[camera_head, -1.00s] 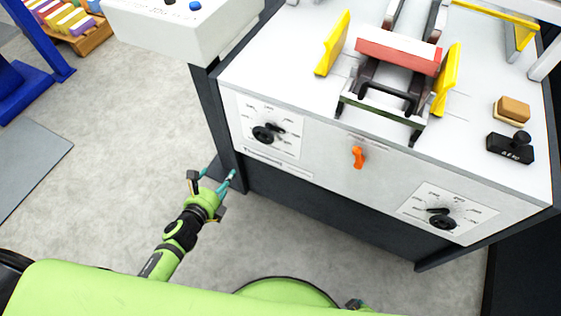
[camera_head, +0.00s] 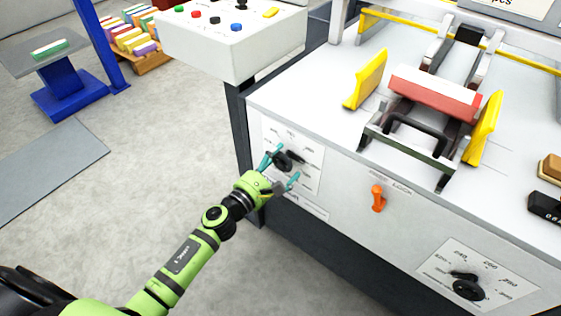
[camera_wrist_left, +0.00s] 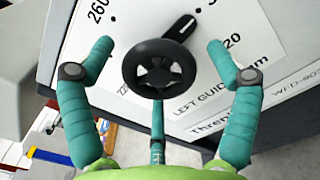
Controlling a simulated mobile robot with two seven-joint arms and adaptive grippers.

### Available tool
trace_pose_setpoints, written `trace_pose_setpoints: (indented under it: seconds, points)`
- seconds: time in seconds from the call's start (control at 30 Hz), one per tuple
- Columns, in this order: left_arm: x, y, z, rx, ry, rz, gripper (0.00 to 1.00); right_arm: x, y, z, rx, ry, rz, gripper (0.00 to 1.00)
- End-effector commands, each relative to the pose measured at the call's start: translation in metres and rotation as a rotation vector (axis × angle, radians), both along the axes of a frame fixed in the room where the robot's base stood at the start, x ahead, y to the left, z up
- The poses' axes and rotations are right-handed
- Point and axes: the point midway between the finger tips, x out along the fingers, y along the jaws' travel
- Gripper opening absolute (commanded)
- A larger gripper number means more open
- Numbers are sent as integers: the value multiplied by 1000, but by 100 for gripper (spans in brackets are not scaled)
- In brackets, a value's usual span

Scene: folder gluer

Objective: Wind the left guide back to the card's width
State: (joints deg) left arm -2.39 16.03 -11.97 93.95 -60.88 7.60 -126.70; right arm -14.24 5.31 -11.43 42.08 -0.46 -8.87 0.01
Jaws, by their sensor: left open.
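The left guide's black handwheel (camera_head: 283,161) sits on a white dial plate on the machine's front panel. It also shows in the left wrist view (camera_wrist_left: 158,68), with its pointer aimed up and right and "LEFT GUIDE" printed below. My left gripper (camera_head: 281,168) is open in front of the wheel. In the wrist view its teal fingers (camera_wrist_left: 158,62) stand on either side of the wheel, apart from it. The yellow left guide plate (camera_head: 366,80) stands on the table top, left of the red card stack (camera_head: 435,91), with a gap between them. My right gripper is not in view.
An orange lock lever (camera_head: 378,198) is right of the left dial. A second black handwheel (camera_head: 467,287) is on the lower right. The button box (camera_head: 233,42) overhangs at upper left. A yellow right guide plate (camera_head: 485,128) stands beside the stack.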

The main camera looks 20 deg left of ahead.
Motion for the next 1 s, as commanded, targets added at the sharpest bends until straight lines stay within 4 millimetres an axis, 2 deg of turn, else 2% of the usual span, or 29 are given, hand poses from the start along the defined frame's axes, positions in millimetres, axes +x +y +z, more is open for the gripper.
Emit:
trace_pose_setpoints:
  seconds: [0.27, 0.3, 0.37, 0.4, 0.43, 0.77, 1.0]
  points:
    - [3, -1, 0, -2, 1, 0, 89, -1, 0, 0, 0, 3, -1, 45]
    - [3, -1, 0, -2, 1, 0, 81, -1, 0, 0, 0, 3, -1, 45]
    - [3, -1, 0, -2, 1, 0, 57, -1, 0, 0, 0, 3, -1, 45]
    - [2, -1, -1, -2, 1, 0, 41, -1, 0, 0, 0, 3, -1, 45]
    - [2, -1, -1, -2, 2, 0, 32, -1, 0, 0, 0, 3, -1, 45]
    - [2, 0, -2, -15, 10, 3, 32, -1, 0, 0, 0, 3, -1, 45]
    - [2, 0, -4, -107, 46, 5, 32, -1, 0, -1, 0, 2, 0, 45]
